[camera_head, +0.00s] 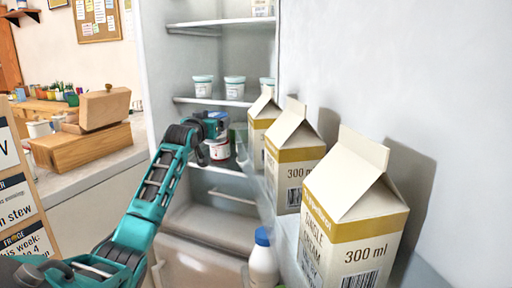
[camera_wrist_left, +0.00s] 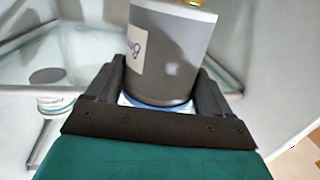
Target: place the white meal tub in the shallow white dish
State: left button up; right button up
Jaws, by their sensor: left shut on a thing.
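My left gripper (camera_head: 216,128) reaches into the open fridge at shelf height. In the left wrist view, the left gripper (camera_wrist_left: 160,100) is shut on a pale tub (camera_wrist_left: 178,58), which looks grey in shade. The tub has a small paper label with dark writing and a blue rim at the end near the gripper. In the head view the gripper mostly hides it. I cannot make out the shallow white dish in either view. My right gripper is not in view.
White tubs with teal lids (camera_head: 203,86) (camera_head: 235,87) stand on the shelf behind. A red-labelled jar (camera_head: 219,151) is just below the gripper. Tall cream cartons (camera_head: 355,215) and a blue-capped bottle (camera_head: 263,262) stand at right. A counter with a wooden box (camera_head: 85,150) is at left.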

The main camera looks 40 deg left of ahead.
pick_arm(q)
jog(key=w+d+b, duration=0.1)
jog(key=w+d, duration=0.7)
jog(key=d, duration=0.2)
jog(key=f, duration=0.2)
jog(key=f+b, duration=0.1)
jog(key=f, duration=0.1)
jog(key=f+b, duration=0.1)
jog(key=f, duration=0.2)
jog(key=shift+w, duration=0.3)
jog(key=shift+d+r, duration=0.1)
jog(key=shift+r, duration=0.05)
jog(key=shift+f, duration=0.2)
jog(key=o, duration=1.3)
jog(key=shift+f, duration=0.15)
jog(key=shift+c, duration=0.2)
